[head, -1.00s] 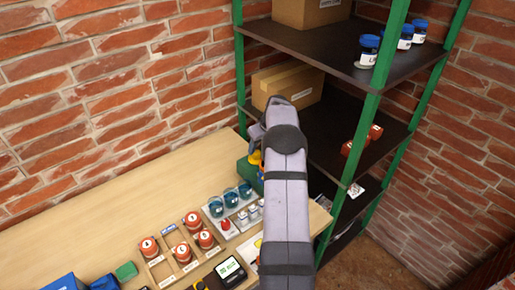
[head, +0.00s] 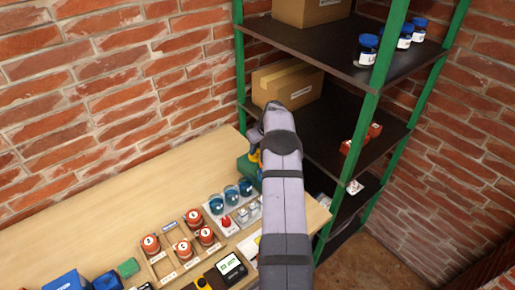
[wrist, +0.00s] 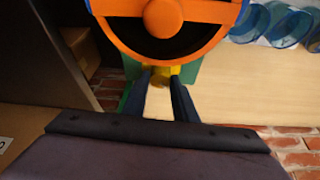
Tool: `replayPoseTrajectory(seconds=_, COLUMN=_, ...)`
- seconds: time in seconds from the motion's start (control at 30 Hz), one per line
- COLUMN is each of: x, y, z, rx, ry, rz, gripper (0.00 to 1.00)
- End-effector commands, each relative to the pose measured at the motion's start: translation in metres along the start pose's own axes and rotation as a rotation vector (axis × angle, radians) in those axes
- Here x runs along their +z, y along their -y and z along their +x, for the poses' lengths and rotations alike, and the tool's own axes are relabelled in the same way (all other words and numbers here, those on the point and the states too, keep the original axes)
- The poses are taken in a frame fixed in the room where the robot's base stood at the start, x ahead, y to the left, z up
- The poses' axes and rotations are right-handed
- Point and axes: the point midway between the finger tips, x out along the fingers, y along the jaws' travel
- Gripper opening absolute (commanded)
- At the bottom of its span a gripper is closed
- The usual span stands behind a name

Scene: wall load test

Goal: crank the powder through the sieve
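The sieve shows in the wrist view as a round orange ring (wrist: 122,38) with a blue rim and a dark inside, at the top. A green stand (wrist: 130,98) is below it and also shows in the head view (head: 246,172), partly hidden by my arm. In the head view my arm hides the fingers and most of the sieve. No powder can be made out.
Orange-lidded jars (head: 182,249) sit in a wooden rack. A dark shelf with green posts (head: 365,130) stands close on the right. The bench's back left is clear.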

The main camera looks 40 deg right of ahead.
Motion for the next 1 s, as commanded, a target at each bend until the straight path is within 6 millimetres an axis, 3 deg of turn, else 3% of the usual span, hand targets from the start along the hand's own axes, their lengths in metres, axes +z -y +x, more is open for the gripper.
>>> replayPoseTrajectory(seconds=0.47, x=0.0000, y=0.0010, z=0.0007, rx=0.048, ry=0.000, rz=0.111, gripper=0.03)
replayPoseTrajectory(seconds=1.0, x=-0.0022, y=0.0048, z=0.0023, rx=0.228, ry=-0.003, rz=0.541, gripper=0.03)
